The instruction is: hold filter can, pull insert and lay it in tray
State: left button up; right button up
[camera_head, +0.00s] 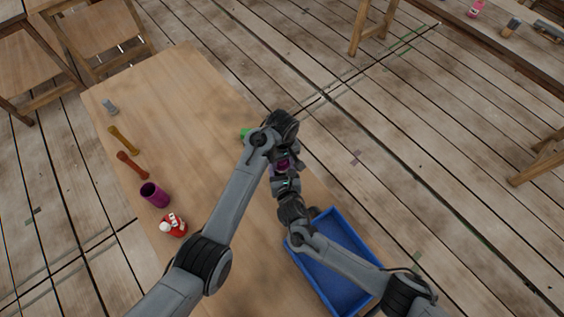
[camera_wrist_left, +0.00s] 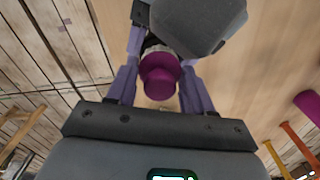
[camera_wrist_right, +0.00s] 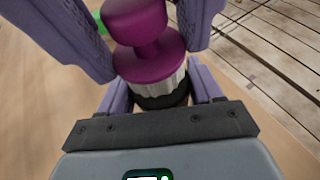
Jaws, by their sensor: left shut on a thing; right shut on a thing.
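The insert has a magenta knob and flange (camera_wrist_right: 150,65) above a white pleated section (camera_wrist_right: 150,85), seen in the right wrist view. Below the pleats is the dark filter can (camera_wrist_right: 162,102), between the fingers of my right gripper (camera_wrist_right: 160,90), which is shut on it. My left gripper (camera_wrist_left: 160,80) is shut on the magenta knob (camera_wrist_left: 159,75), with its fingers at both sides. In the head view both grippers meet around the magenta part (camera_head: 283,165), and the arms hide most of it. The blue tray (camera_head: 325,277) looks empty, partly covered by my right arm.
A green thing (camera_head: 245,134) shows beside my left arm. The table's upper middle is clear.

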pick_arm(q)
notch_tip(320, 180, up, 12)
jog(key=shift+f, duration=0.2)
dwell(0.5)
pick_arm(e)
jog(key=o, duration=1.2)
jog(key=shift+s, duration=0.1)
jog(key=v, duration=1.2)
